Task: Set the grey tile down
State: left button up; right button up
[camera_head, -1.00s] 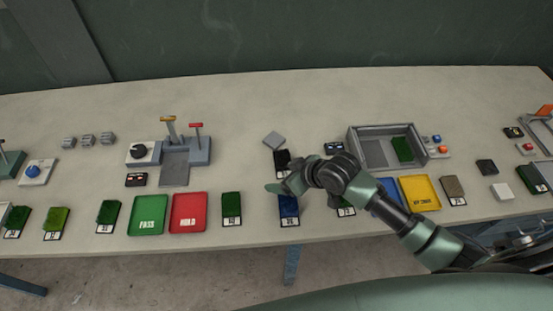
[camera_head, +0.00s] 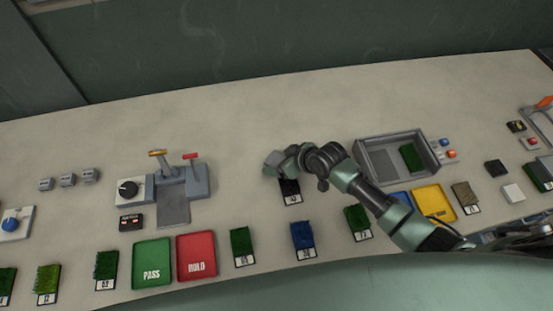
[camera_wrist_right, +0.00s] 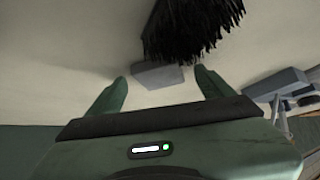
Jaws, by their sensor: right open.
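The grey tile (camera_wrist_right: 155,76) lies on the table and shows between the two fingertips of my right gripper in the right wrist view. In the head view the right gripper (camera_head: 271,164) is low over the tile's place and hides most of it. The jaws are apart, with a finger on either side of the tile in the wrist picture; I cannot tell whether they touch it. A black bristly turf sample (camera_wrist_right: 195,25) is close by, and it also shows just in front of the gripper in the head view (camera_head: 289,187). My left gripper is not in view.
A grey tray (camera_head: 378,163) holding a green turf piece stands to the right. A lever fixture (camera_head: 195,180) stands left. Green PASS (camera_head: 152,263) and red HOLD (camera_head: 196,257) trays and several turf samples line the front edge. The table behind the gripper is clear.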

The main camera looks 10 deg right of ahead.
jog(key=shift+s, duration=0.1)
jog(key=shift+w+f, duration=0.15)
jog(key=shift+w, duration=0.05)
jog(key=c, duration=1.8)
